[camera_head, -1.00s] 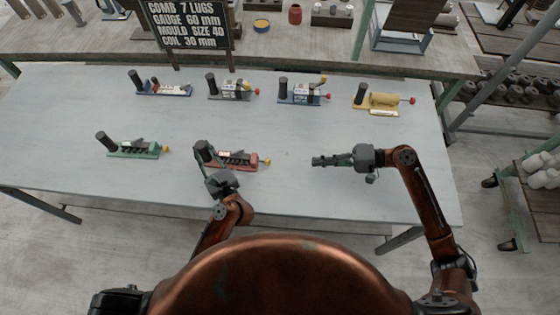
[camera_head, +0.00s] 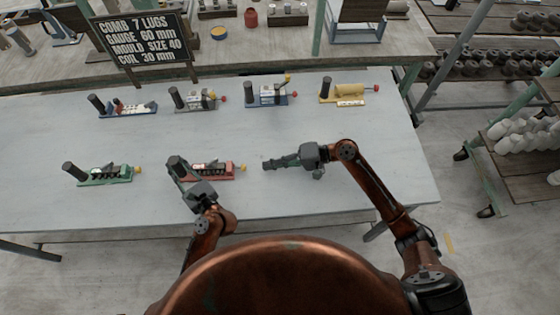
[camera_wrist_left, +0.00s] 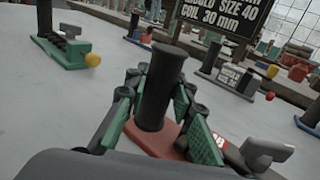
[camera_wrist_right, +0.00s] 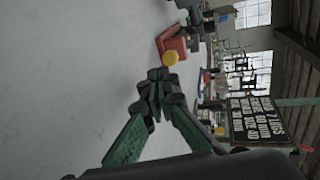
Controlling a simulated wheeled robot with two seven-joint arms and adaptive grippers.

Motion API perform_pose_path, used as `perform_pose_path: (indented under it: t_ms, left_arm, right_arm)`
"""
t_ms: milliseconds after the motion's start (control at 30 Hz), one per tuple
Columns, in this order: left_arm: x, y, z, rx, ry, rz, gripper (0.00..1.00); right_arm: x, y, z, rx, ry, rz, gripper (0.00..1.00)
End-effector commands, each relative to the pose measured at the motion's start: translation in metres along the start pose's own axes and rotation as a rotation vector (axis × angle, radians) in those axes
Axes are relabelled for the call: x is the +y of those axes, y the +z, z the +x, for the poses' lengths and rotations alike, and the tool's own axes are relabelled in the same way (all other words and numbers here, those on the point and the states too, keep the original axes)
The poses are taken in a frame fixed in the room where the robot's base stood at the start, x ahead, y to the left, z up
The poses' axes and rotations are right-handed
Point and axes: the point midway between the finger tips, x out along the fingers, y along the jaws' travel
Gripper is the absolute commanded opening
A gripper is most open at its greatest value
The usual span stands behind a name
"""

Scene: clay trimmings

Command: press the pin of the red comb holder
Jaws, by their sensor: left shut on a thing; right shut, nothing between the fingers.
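The red comb holder (camera_head: 222,175) lies on the pale table, with a dark upright post (camera_head: 175,166) at its left end and a yellow pin knob (camera_head: 243,168) at its right end. My left gripper (camera_head: 180,172) is shut on the post; the left wrist view shows its fingers on both sides of the post (camera_wrist_left: 160,90). My right gripper (camera_head: 267,165) is shut and empty, a short gap right of the knob and pointing at it. In the right wrist view the knob (camera_wrist_right: 171,58) shows just beyond the fingertips (camera_wrist_right: 157,75), apparently apart from them.
A green holder (camera_head: 100,177) stands to the left. Behind are a blue holder (camera_head: 128,108), a grey one (camera_head: 193,98), another blue one (camera_head: 266,95) and a yellow one (camera_head: 344,95). A sign (camera_head: 140,45) stands at the back. The table right of my right gripper is clear.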

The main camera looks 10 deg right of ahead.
Motion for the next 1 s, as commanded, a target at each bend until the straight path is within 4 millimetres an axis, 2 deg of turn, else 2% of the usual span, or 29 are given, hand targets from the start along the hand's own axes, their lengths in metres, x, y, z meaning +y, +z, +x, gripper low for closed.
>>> perform_pose_path:
  t_ms: [100, 300, 767, 1000]
  left_arm:
    - [0.0, 0.0, 0.0, 0.0, 0.0, 0.0, 0.0]
    - [0.0, 0.0, 0.0, 0.0, 0.0, 0.0, 0.0]
    - [0.0, 0.0, 0.0, 0.0, 0.001, 0.0, 0.0]
    - [0.0, 0.0, 0.0, 0.0, 0.0, 0.0, 0.0]
  right_arm:
    - [-0.004, 0.0, 0.022, -0.002, -0.001, -0.003, 0.0]
    - [-0.011, 0.0, 0.043, -0.001, -0.001, -0.001, 0.0]
    - [-0.012, 0.0, 0.049, 0.0, 0.001, -0.001, 0.0]
    - [-0.021, 0.0, 0.074, -0.002, -0.001, -0.003, 0.0]
